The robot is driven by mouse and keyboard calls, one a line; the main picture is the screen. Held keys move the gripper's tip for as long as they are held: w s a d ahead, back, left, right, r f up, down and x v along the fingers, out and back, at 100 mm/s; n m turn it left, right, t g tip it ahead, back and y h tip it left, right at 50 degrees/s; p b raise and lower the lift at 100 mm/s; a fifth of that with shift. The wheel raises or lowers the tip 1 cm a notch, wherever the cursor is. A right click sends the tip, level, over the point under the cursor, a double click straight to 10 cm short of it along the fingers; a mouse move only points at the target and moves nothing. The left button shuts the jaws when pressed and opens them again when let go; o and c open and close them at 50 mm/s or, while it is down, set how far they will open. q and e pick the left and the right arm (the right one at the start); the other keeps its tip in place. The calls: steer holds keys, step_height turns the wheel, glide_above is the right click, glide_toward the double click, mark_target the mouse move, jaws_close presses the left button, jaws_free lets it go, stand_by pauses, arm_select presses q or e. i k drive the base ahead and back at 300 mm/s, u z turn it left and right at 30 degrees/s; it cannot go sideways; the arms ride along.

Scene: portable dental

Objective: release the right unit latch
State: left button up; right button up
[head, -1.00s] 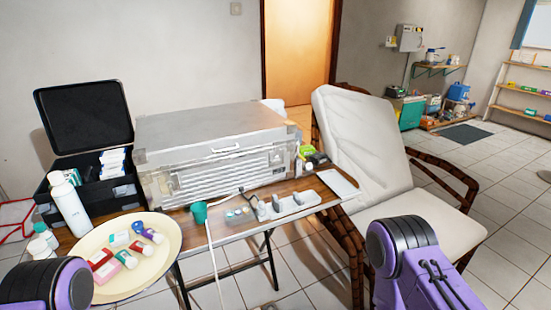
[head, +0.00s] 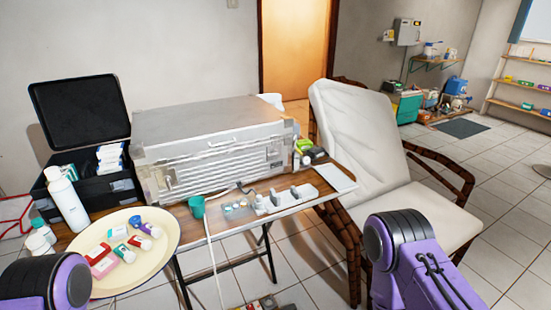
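The silver metal unit (head: 190,125) stands closed on the folding table (head: 232,230), with a handle on its front. The right unit latch (head: 272,152) is a small plate near the right end of the front face. It is too small to tell whether it is fastened. The left latch (head: 165,179) is near the left end of the front. Neither of my grippers shows; only purple and black parts of my arms are in view at the bottom left and bottom right.
An open black case (head: 95,195) and a white bottle (head: 67,198) stand left of the unit. A cream tray (head: 160,262) with several small items is in front. A green cup (head: 197,207) and a white holder (head: 290,199) line the table's front edge. A reclining chair (head: 360,140) stands at the right.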

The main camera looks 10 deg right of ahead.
mark_target(274, 153)
steer(key=k, duration=0.5)
steer(key=z, duration=1.2)
steer(key=i, duration=1)
steer(key=u, duration=0.95)
